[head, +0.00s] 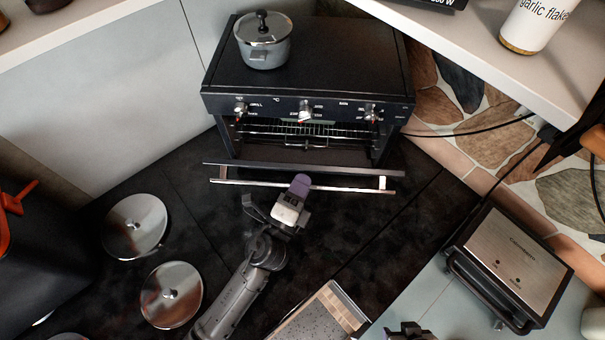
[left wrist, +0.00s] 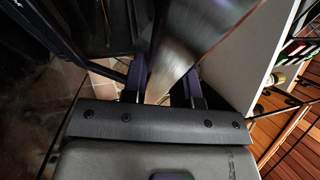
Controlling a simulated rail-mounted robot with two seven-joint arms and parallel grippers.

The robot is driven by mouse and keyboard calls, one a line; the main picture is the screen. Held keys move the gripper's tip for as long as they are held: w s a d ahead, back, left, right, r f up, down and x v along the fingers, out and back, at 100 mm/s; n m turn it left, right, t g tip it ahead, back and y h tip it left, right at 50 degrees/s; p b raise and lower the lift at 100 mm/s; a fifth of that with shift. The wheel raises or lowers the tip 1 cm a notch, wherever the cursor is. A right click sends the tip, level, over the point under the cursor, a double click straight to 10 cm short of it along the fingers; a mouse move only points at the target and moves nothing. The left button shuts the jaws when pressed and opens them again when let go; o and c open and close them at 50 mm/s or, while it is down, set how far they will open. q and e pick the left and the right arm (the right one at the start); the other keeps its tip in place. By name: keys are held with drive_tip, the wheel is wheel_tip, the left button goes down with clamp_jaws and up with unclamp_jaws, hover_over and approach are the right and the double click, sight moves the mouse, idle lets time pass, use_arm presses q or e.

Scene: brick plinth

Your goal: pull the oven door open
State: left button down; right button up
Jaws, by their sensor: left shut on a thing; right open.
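The black oven (head: 305,70) stands at the back, with control knobs along its front. Its door (head: 225,167) is tilted down and outward, so the wire rack (head: 290,130) inside shows. The silver handle bar (head: 360,189) runs along the door's front edge. My left gripper (head: 298,186) is shut on the handle, a little right of its middle. In the left wrist view its fingers (left wrist: 167,82) stand on either side of a shiny metal bar. My right gripper (head: 405,332) shows only in part at the bottom edge; it is open and apart from the oven.
A grey pot (head: 264,50) with a lid sits on the oven. Two round metal lids (head: 135,226) lie on the dark surface at left. A contact grill (head: 515,260) stands at right, and a speckled board (head: 320,315) lies at the bottom. Dark surface before the door is mostly clear.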

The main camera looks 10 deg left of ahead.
use_arm(q)
drive_tip(key=shift+s+f+b, duration=0.5)
drive_tip(key=shift+s+f, duration=0.25)
use_arm(e)
drive_tip(key=shift+f, duration=0.7)
use_arm(q)
drive_tip(key=c, duration=0.9)
unclamp_jaws()
use_arm(e)
drive_tip(key=shift+a, duration=0.1)
drive_tip(key=shift+f, duration=0.15)
drive_tip(key=shift+f+b, duration=0.9)
drive_tip(key=shift+b, duration=0.1)
use_arm(q)
drive_tip(key=v, duration=0.7)
drive_tip(key=shift+s+f, duration=0.1)
drive_tip(key=shift+s, duration=0.2)
drive_tip(key=shift+f, duration=0.1)
use_arm(e)
drive_tip(key=shift+f, duration=0.1)
